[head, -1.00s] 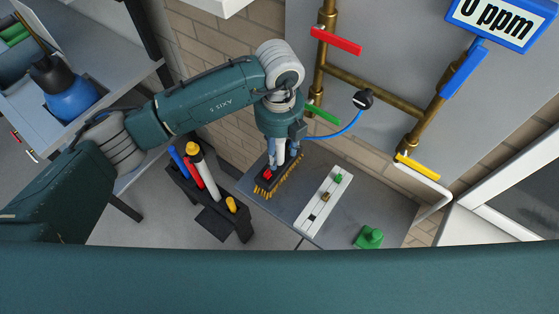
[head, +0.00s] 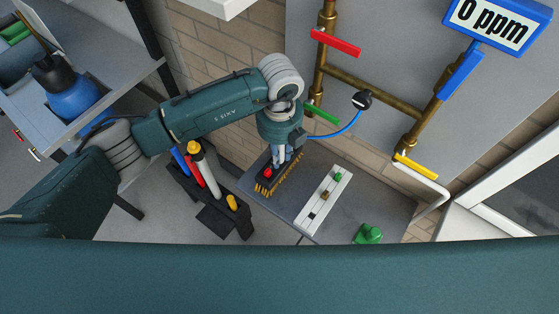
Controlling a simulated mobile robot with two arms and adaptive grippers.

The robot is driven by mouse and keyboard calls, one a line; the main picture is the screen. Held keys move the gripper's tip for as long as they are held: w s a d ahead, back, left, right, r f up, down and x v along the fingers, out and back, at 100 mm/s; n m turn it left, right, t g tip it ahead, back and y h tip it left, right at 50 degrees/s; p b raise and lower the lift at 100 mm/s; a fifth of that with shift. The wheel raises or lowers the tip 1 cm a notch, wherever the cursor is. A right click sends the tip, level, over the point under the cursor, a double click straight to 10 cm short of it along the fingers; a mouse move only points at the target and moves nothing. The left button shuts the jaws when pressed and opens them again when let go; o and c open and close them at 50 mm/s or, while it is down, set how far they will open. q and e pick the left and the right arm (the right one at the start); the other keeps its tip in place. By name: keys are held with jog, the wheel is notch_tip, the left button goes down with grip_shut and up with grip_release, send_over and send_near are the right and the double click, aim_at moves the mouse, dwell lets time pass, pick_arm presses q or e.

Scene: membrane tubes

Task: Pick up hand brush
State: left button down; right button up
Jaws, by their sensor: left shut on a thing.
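The hand brush (head: 266,184) has a dark body, yellow bristles along its edge and a red spot on top. It is at the left part of the grey table (head: 385,205) in the head view. My left gripper (head: 279,162) points down from above and is shut on the hand brush. The fingers hide part of the brush body. I cannot tell whether the brush still touches the table. My right gripper is not in view.
A white strip with small fittings (head: 323,200) lies right of the brush, and a green block (head: 368,233) is near the front. A black holder (head: 210,200) with coloured tools stands to the left. Brass pipes (head: 372,90) with coloured handles are behind.

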pick_arm(q)
jog(key=shift+r, duration=0.15)
notch_tip(320, 180, up, 9)
jog(key=b, duration=0.3)
jog(key=shift+r, duration=0.5)
jog(key=c, duration=2.2)
grip_release()
grip_shut()
